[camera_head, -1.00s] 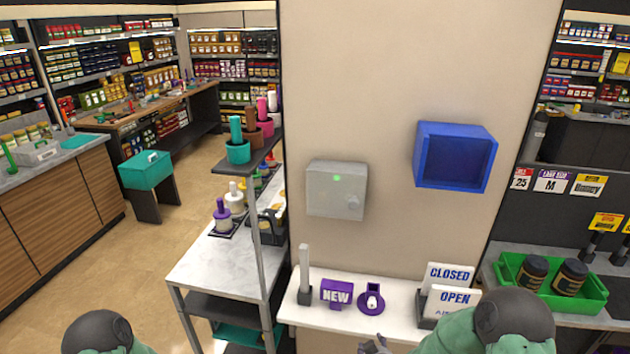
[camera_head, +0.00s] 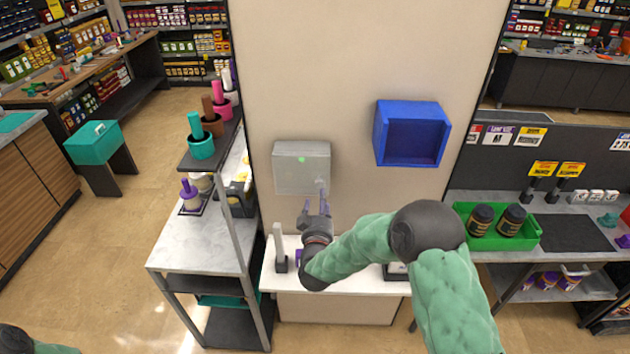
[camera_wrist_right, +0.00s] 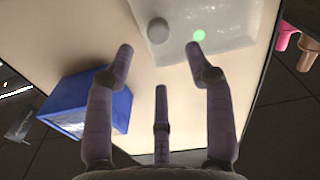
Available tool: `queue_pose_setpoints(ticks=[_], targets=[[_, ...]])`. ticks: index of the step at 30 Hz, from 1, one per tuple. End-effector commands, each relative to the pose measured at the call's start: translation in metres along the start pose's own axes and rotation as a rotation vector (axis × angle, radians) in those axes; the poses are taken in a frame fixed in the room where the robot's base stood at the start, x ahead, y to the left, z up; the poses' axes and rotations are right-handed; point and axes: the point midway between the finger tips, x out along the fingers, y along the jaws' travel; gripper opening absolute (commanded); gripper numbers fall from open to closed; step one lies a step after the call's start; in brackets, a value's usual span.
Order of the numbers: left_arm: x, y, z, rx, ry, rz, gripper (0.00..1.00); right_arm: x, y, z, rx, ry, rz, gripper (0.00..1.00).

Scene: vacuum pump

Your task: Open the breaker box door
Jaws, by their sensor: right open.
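The breaker box (camera_head: 300,166) is a light grey box on the beige wall with a green light on its front; its door is shut. In the right wrist view the box (camera_wrist_right: 225,22) shows at the top, with a round grey knob (camera_wrist_right: 158,30) and the green light. My right gripper (camera_head: 315,200) is open and empty, just below the box's lower right part in the head view. In the right wrist view its purple fingers (camera_wrist_right: 160,70) are spread below the knob, with no contact visible. My left gripper is not in view; only part of my left arm shows at the bottom left.
A blue open box (camera_head: 412,134) is fixed to the wall right of the breaker box. A white shelf (camera_head: 340,310) with small items lies below, partly behind my right arm. A metal rack (camera_head: 205,245) with potted cups stands at left.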

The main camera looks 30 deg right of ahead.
Motion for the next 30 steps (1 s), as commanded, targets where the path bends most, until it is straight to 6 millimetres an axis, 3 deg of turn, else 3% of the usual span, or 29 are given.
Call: queue_pose_setpoints(ticks=[12,18,27,28,30], targets=[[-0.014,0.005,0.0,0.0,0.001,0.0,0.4,0.07,0.0,0.0,0.0,-0.002,0.0,0.54],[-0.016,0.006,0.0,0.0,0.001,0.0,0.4,0.084,0.0,0.0,0.001,-0.001,-0.001,0.54],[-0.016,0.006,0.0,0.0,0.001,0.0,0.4,0.086,0.0,0.0,0.001,-0.001,-0.001,0.54],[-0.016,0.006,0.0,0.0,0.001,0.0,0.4,0.086,0.0,0.0,0.001,-0.001,-0.001,0.51],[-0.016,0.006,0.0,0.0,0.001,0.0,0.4,0.086,0.0,0.0,0.001,-0.001,-0.001,0.31]])
